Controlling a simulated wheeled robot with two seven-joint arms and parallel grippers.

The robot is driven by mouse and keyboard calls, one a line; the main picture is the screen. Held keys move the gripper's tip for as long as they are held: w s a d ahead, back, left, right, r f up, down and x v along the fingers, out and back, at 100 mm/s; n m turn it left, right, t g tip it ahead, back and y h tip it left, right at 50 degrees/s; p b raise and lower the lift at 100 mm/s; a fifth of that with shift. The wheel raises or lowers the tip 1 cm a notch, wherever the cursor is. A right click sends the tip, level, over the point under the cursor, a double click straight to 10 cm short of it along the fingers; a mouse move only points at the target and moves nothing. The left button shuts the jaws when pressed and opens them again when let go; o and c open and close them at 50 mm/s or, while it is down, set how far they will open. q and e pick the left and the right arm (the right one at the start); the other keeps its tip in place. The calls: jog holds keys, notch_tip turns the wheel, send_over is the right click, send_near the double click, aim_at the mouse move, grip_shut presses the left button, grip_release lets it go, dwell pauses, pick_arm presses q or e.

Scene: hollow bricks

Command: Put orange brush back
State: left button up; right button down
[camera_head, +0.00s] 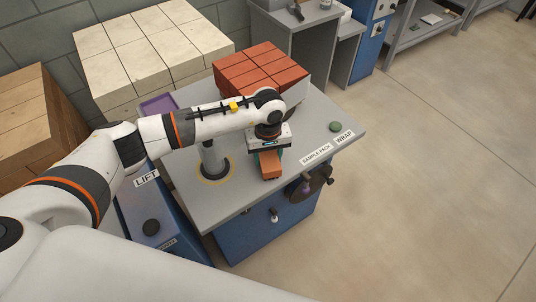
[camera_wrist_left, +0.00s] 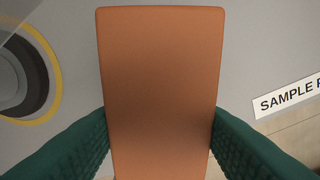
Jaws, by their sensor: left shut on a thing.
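The orange brush (camera_head: 271,168) shows as a plain orange block beneath my left gripper (camera_head: 268,155), over the front part of the grey table (camera_head: 232,206). In the left wrist view the brush (camera_wrist_left: 160,75) runs lengthwise between two green fingers, which press on its sides. My left gripper is shut on it. I cannot tell whether the brush is clear of the tabletop. Its bristles do not show. My right gripper is not in view.
Red hollow bricks (camera_head: 258,68) are stacked at the table's back. A purple tray (camera_head: 158,106) lies at the back left. A grey post (camera_head: 212,160) in a yellow ring stands left of the gripper. A dark handwheel (camera_head: 318,180) juts from the front. Table space front left is clear.

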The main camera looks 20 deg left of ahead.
aim_at(268, 155)
pick_arm(q)
jog(key=o, duration=0.9)
jog(key=shift+o, duration=0.2)
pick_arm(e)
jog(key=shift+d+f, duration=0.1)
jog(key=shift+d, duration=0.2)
pick_arm(q)
jog(key=shift+r, duration=0.1)
notch_tip(268, 155, up, 12)
jog(key=b, duration=0.1)
jog(key=shift+b, duration=0.35)
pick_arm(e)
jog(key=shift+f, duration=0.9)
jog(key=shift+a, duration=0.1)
pick_arm(q)
jog(key=shift+s, duration=0.1)
